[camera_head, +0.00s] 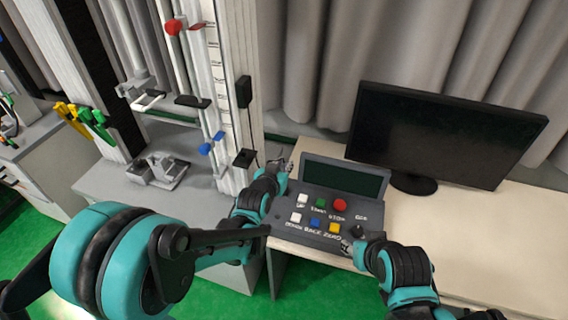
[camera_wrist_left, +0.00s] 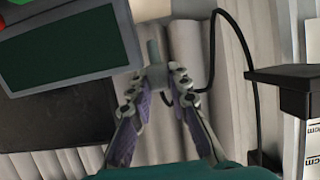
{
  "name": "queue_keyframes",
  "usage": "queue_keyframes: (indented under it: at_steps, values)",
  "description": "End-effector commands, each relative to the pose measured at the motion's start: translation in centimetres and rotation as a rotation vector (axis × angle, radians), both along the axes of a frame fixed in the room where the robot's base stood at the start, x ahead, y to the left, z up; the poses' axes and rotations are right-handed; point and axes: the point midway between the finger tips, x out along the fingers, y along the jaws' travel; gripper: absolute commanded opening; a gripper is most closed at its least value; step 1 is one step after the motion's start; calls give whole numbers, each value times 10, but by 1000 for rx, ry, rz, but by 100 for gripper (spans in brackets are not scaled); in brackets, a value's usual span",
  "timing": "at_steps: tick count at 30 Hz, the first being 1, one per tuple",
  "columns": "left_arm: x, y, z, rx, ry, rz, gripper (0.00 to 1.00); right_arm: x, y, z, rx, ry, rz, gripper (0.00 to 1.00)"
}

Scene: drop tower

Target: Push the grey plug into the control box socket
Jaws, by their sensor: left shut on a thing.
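The dark control box (camera_head: 318,205) stands on the table with its screen, coloured buttons and a knob facing up. Its screen end also shows at the upper left of the left wrist view (camera_wrist_left: 72,45). My left gripper (camera_head: 281,165) is at the box's far left corner, beside the screen. In the left wrist view its fingertips are shut on the grey plug (camera_wrist_left: 156,76), whose narrow end points away from the fingers. A dark cable (camera_wrist_left: 243,50) loops from near the plug. I cannot make out the socket. My right gripper (camera_head: 351,248) is by the box's near right corner; its jaws are unclear.
A black monitor (camera_head: 440,135) stands behind the box on the pale table (camera_head: 470,240). The drop tower column (camera_head: 228,90) rises at the left, with a black block (camera_head: 244,158) low on it. Grey curtains hang behind. The table right of the box is clear.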

Motion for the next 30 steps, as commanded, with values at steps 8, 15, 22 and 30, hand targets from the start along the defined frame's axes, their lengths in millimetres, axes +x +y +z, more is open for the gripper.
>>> queue_keyframes:
  at_steps: [8,15,22,30]
  values:
    - [0,0,-23,0,0,0,1,0,0,-19,0,0,0,40]
    - [0,0,-39,0,0,0,1,0,0,-27,0,0,0,40]
    - [0,0,-55,0,0,0,1,0,0,-26,0,0,0,40]
    - [0,0,-74,0,0,0,1,0,0,-26,0,0,0,40]
